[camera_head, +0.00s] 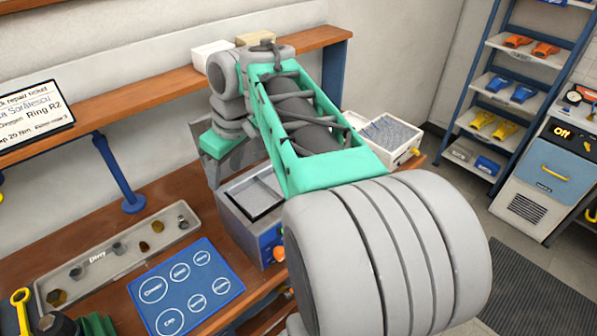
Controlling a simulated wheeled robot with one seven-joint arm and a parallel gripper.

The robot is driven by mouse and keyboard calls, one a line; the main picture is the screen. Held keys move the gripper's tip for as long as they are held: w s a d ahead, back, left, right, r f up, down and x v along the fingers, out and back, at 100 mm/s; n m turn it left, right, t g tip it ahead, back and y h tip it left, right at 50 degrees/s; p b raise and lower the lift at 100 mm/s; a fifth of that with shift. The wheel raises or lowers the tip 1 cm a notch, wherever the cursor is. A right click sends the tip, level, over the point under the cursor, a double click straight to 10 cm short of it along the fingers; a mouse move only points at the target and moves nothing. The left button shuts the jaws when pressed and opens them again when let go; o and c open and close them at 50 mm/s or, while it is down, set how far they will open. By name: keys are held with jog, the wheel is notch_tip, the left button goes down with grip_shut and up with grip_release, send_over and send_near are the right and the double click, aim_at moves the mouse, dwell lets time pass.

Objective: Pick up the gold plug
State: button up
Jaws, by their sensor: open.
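A grey tray (100,262) labelled "Dirty" lies on the wooden bench and holds several small parts. Gold-brown parts in it are one at the near left end (57,297), one near the middle (144,247) and one further right (158,227). I cannot tell which is the gold plug. Grey parts lie between them. My gripper (230,165) hangs below my green wrist, right of the tray's far end and above the bench. It is open and apart from the tray. My arm partly hides it, and its fingertips are not clear.
A blue mat (187,290) with labelled circles lies right of the tray. A grey and blue box-shaped device (240,222) stands below my arm. A white bin (388,140) is at the bench's far end. A raised wooden shelf (150,90) and its blue post (122,178) stand behind the tray.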

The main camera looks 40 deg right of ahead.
jog(key=d+f+n, duration=0.1)
jog(key=d, duration=0.6)
jog(key=d+f+n+g+b, duration=0.1)
jog(key=d+n, duration=0.1)
jog(key=d, duration=0.6)
jog(key=d+f+n+g, duration=0.1)
jog(key=d+n, duration=0.1)
jog(key=d, duration=0.6)
jog(key=shift+s+d, duration=0.1)
jog(key=shift+s, duration=0.25)
jog(key=shift+s+d+f+b, duration=0.25)
jog(key=shift+d+f+b, duration=0.2)
jog(key=shift+d+b, duration=0.1)
jog(key=f+b, duration=0.4)
jog(key=f, duration=0.1)
jog(key=w+f+b, duration=0.1)
jog(key=f+b, duration=0.1)
jog(key=shift+w+f, duration=0.1)
jog(key=shift+f, duration=0.05)
jog(key=shift+a, duration=0.1)
grip_shut()
